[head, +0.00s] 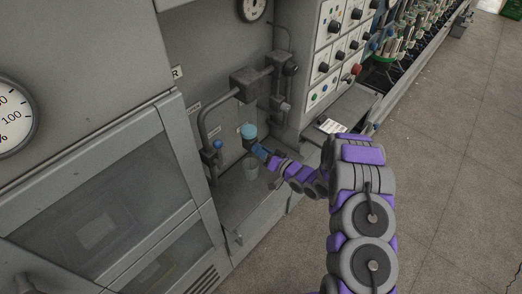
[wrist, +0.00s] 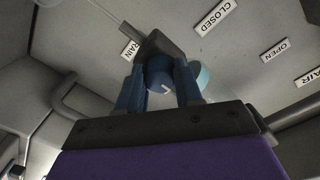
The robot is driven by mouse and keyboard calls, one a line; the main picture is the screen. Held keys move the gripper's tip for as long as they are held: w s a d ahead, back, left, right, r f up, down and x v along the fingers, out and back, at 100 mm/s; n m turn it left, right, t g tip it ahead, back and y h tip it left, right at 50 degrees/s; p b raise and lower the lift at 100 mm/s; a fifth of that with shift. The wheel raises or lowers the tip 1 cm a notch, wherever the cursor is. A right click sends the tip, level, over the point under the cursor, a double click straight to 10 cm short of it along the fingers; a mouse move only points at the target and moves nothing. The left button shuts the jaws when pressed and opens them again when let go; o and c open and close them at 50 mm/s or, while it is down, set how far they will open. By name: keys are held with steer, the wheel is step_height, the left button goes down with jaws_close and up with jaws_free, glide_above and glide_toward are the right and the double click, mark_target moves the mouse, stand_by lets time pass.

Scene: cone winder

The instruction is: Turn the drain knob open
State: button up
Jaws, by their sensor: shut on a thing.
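The drain knob (wrist: 159,80) is a dark blue round knob with a short white mark, seen in the wrist view between my two blue fingers. My gripper (wrist: 160,88) is shut on it, one finger on each side. The DRAIN label (wrist: 128,47) is beside the grey fitting above the knob. The CLOSED label (wrist: 215,18) and OPEN label (wrist: 274,51) are to the upper right. In the head view my gripper (head: 258,151) is at the pipework recess, and I cannot clearly make out the knob behind the fingers there.
A light blue round cap (head: 248,131) is close by my fingers; it also shows in the wrist view (wrist: 202,76). A grey pipe (head: 204,125) and a small blue knob (head: 218,144) stand left. A control panel (head: 330,50) is right.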

steer(key=shift+d, duration=0.1)
steer(key=o, duration=1)
steer(key=shift+w, duration=0.1)
steer(key=shift+o, duration=0.2)
steer(key=v, duration=1.7)
steer(key=shift+d, duration=0.3)
steer(key=shift+f, duration=0.1)
